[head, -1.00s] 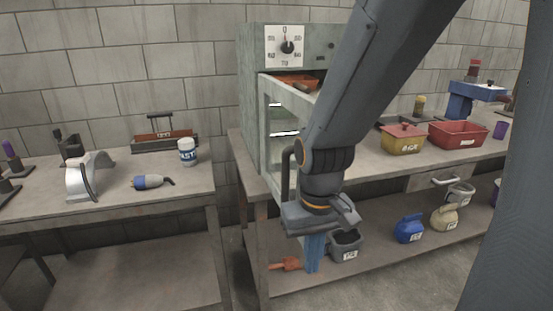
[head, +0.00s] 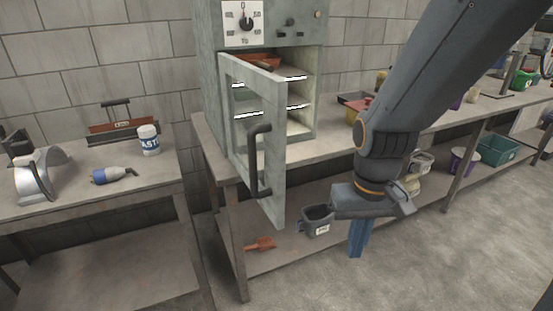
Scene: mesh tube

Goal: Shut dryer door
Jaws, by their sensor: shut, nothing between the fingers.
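The dryer (head: 222,107) is a tall grey-green cabinet with a dial (head: 244,23) on its front, standing on a bench. Its door (head: 272,128) stands ajar, swung out toward me, with a window and a dark bar handle (head: 255,160). Shelves and an orange item (head: 262,62) show inside through the gap. My gripper (head: 358,240) has blue fingers, shut and empty, pointing down. It is to the right of the door in the picture and apart from it.
A grey bin (head: 317,222) and an orange scoop (head: 261,244) lie on the lower shelf, near my gripper. The left bench holds a white tub (head: 148,140) and a blue-white tool (head: 112,174). Open floor (head: 440,250) lies to the right.

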